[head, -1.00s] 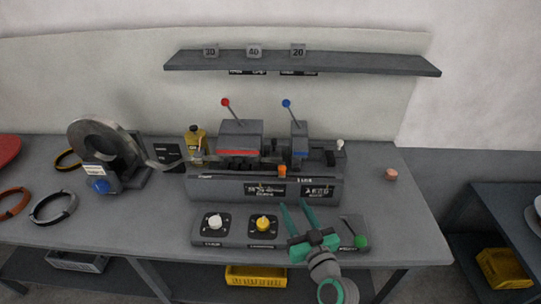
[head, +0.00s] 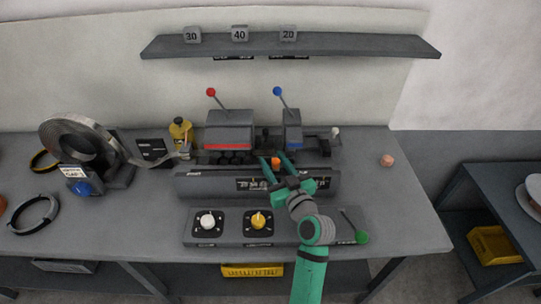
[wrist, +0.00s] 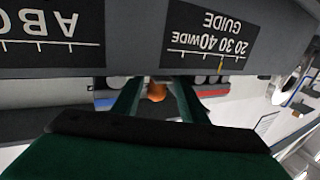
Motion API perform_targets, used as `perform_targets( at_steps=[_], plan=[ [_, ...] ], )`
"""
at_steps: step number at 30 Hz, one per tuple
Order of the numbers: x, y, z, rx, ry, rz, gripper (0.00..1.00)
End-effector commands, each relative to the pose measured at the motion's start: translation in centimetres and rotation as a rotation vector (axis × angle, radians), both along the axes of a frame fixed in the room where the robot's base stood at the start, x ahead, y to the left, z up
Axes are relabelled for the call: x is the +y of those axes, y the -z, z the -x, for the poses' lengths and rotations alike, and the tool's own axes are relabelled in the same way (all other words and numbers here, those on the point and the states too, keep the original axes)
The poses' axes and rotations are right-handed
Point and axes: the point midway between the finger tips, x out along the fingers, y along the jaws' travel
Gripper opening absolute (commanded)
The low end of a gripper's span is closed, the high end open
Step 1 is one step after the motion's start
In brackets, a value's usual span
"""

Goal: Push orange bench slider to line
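The orange slider (head: 276,162) sits at the front of the bench machine, above the dark front panel. In the wrist view the orange slider (wrist: 157,91) shows between the two green fingers. My gripper (head: 272,158) reaches over the front panel with its fingers apart, one on each side of the slider; I cannot tell whether they touch it. The scale label (wrist: 208,38) reads 20, 30, 40, WIDE and GUIDE, with a yellow mark on it. Another label (wrist: 45,22) reads A B C. The fingertips are partly hidden by the panel edge in the wrist view.
A control box with a white knob (head: 207,221), a yellow knob (head: 258,220) and a green-tipped lever (head: 361,237) lies in front. Red (head: 211,92) and blue (head: 278,91) levers rise behind. A metal coil (head: 75,150) stands left. The bench's right side is mostly clear.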

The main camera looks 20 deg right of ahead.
Motion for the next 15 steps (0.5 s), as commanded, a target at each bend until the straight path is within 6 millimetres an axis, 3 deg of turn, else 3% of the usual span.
perform_targets(
  at_steps=[6,15],
  plan=[
    [-0.1,0.0,-2.4,0.000,0.005,0.000,0.39],
    [0.0,0.0,-3.1,0.000,0.006,0.001,0.39]
  ],
)
